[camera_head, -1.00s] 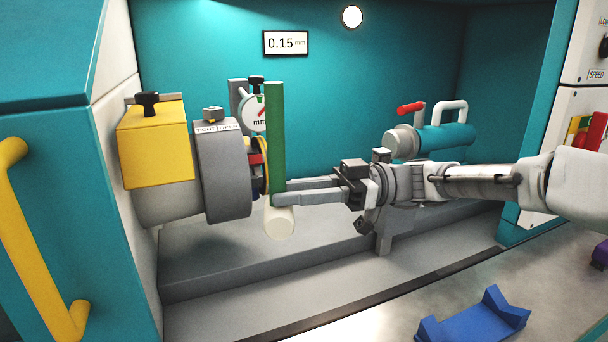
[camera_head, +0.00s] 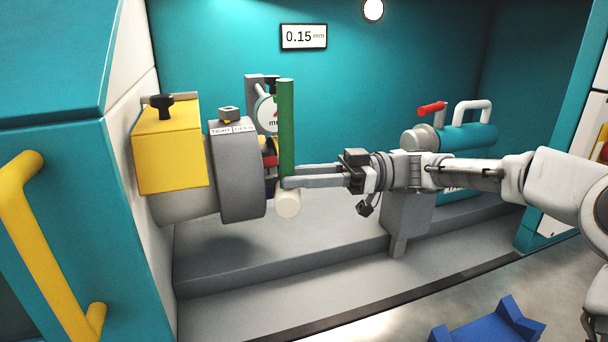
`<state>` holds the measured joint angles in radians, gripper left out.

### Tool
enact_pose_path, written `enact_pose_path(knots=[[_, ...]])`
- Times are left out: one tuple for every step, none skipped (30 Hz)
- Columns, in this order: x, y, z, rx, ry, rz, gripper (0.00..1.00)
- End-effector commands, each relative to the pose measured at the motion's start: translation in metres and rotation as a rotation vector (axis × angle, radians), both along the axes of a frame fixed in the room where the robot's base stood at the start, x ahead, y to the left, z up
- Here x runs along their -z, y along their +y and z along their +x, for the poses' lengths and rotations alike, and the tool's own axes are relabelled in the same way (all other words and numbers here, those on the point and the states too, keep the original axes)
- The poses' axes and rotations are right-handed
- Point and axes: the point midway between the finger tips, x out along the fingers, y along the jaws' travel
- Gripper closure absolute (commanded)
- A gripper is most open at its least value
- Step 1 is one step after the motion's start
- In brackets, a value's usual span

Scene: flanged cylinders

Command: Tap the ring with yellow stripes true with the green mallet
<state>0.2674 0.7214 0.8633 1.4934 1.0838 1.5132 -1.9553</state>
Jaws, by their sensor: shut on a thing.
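My gripper (camera_head: 291,182) is shut on the green mallet (camera_head: 286,125), low on its handle. The handle stands upright, and the pale mallet head (camera_head: 288,204) hangs just below my fingers. The mallet is in front of the face of the grey chuck (camera_head: 238,172). The ring with yellow stripes (camera_head: 269,150) sits at the chuck, mostly hidden behind the handle; red, yellow and dark blue parts show there. I cannot tell whether the mallet touches the ring. A dial gauge (camera_head: 266,112) stands behind, partly covered by the handle. The wall display (camera_head: 304,37) reads 0.15 mm.
A yellow block (camera_head: 168,148) with a black knob sits left of the chuck. A teal tailstock (camera_head: 468,137) with a red lever is behind my arm. A blue cradle (camera_head: 488,325) lies at the front right. A yellow door handle (camera_head: 40,250) is at the left.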

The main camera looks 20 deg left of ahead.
Motion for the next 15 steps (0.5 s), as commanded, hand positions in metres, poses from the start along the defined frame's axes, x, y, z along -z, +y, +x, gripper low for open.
enact_pose_path(knots=[[-0.0035, 0.0032, 0.0035, 0.000, 0.001, 0.002, 1.00], [-0.0034, 0.0046, 0.0053, 0.000, 0.001, 0.001, 1.00], [-0.0028, 0.0067, 0.0070, -0.001, 0.001, 0.001, 1.00], [-0.0006, 0.0057, 0.0064, 0.000, 0.000, 0.000, 1.00], [-0.0002, 0.0054, 0.0061, 0.000, 0.000, 0.000, 1.00], [-0.0003, 0.0053, 0.0061, 0.000, 0.000, 0.000, 1.00], [-0.0003, 0.0052, 0.0060, 0.000, 0.000, 0.000, 1.00], [-0.0003, 0.0052, 0.0060, 0.000, 0.000, 0.000, 1.00], [-0.0004, 0.0052, 0.0060, 0.000, 0.000, 0.000, 1.00], [-0.0003, 0.0051, 0.0060, 0.000, 0.000, 0.000, 1.00], [-0.0004, 0.0052, 0.0060, 0.000, 0.000, 0.000, 1.00], [-0.0004, 0.0052, 0.0062, 0.000, -0.001, 0.001, 1.00], [-0.0004, 0.0053, 0.0063, 0.000, -0.001, 0.001, 1.00], [-0.0004, 0.0056, 0.0066, 0.000, -0.001, 0.001, 1.00], [-0.0003, 0.0059, 0.0071, 0.000, 0.000, 0.001, 1.00]])
